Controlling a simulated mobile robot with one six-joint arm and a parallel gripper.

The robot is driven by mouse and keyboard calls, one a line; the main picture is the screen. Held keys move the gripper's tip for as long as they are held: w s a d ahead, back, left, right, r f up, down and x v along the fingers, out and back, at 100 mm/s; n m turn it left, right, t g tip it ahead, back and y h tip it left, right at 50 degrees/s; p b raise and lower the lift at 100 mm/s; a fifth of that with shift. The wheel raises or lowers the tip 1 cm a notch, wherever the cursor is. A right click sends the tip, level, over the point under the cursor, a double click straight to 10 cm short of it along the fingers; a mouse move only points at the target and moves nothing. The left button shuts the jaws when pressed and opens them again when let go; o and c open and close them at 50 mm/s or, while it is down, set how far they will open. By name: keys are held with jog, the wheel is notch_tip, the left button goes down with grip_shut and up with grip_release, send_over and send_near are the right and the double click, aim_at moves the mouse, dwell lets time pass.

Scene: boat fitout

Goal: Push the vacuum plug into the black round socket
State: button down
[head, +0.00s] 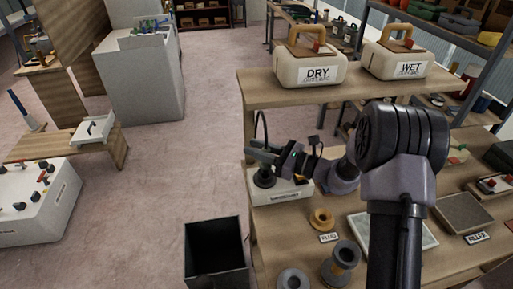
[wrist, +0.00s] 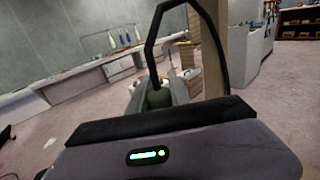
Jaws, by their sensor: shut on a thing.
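My gripper (head: 262,157) reaches left over the near bench and is shut on the vacuum plug. In the wrist view the dark grey-green plug (wrist: 158,98) sits between the grey fingers, with a black hose looping up from it. The black round socket (head: 264,180) is on the left end of a white box (head: 292,192) at the bench's left edge. The plug is above the socket or touching it; the fingers hide the join, so I cannot tell how deep it sits. The socket cannot be made out in the wrist view.
DRY (head: 318,69) and WET (head: 399,62) canisters stand on the shelf above the bench. A yellow ring (head: 322,218), a grey spool (head: 341,262) and a framed panel (head: 392,241) lie nearby. A black bin (head: 215,252) stands left of the bench.

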jog(key=shift+f+b, duration=0.95)
jog(key=shift+f, duration=0.4)
jog(key=shift+f, duration=0.2)
jog(key=shift+s+f, duration=0.1)
jog(key=shift+f, duration=0.1)
jog(key=c, duration=1.1)
grip_release()
jog(key=shift+r, duration=0.1)
